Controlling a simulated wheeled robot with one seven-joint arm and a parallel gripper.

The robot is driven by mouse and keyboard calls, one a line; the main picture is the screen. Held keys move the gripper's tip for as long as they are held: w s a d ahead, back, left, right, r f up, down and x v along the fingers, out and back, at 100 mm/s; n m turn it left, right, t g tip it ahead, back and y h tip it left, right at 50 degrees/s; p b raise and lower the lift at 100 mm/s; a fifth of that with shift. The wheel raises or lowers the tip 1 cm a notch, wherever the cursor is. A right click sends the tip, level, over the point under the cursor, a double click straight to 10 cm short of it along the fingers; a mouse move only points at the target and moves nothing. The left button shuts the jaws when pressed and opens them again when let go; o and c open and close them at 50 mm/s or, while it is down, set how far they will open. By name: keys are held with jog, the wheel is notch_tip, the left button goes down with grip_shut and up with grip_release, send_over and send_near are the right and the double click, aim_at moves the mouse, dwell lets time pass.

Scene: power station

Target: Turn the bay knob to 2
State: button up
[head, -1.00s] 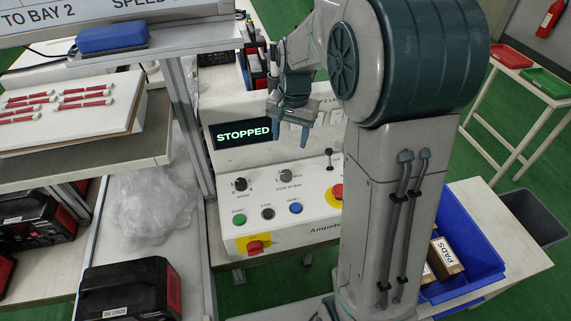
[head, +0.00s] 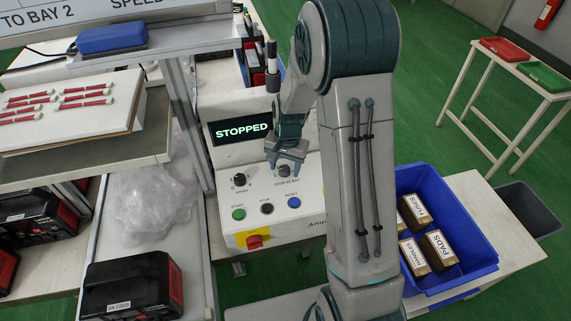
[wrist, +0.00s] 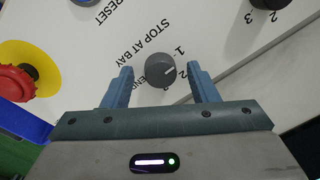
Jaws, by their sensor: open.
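The bay knob, a round dark grey dial (wrist: 160,70) marked STOP AT BAY, sits between my fingers in the wrist view. A pale line on it points right and slightly up, towards the numerals; I cannot tell exactly which number it meets. In the head view the knob (head: 284,171) shows on the white sloping panel (head: 262,191). My gripper (wrist: 160,68) is open, one finger on each side of the knob, with gaps visible. It also shows in the head view (head: 285,168), low over the panel.
The speed knob (head: 240,180) is left of the bay knob. START (head: 238,214), STOP (head: 267,208) and RESET (head: 294,202) buttons lie below. A red emergency button (wrist: 14,83) is nearby. The display (head: 241,128) reads STOPPED. A blue bin (head: 480,245) stands right.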

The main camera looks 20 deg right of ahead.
jog(key=c, duration=1)
jog(key=shift+o, duration=0.2)
jog(key=shift+f, duration=0.1)
jog(key=shift+m+b, duration=0.5)
jog(key=shift+m, duration=0.6)
jog(key=m, duration=0.3)
jog(key=shift+a+m, duration=0.1)
jog(key=shift+m, duration=0.2)
jog(key=m, duration=0.3)
jog(key=shift+p, duration=0.3)
jog(key=shift+m+p, duration=0.5)
jog(key=shift+m, duration=0.9)
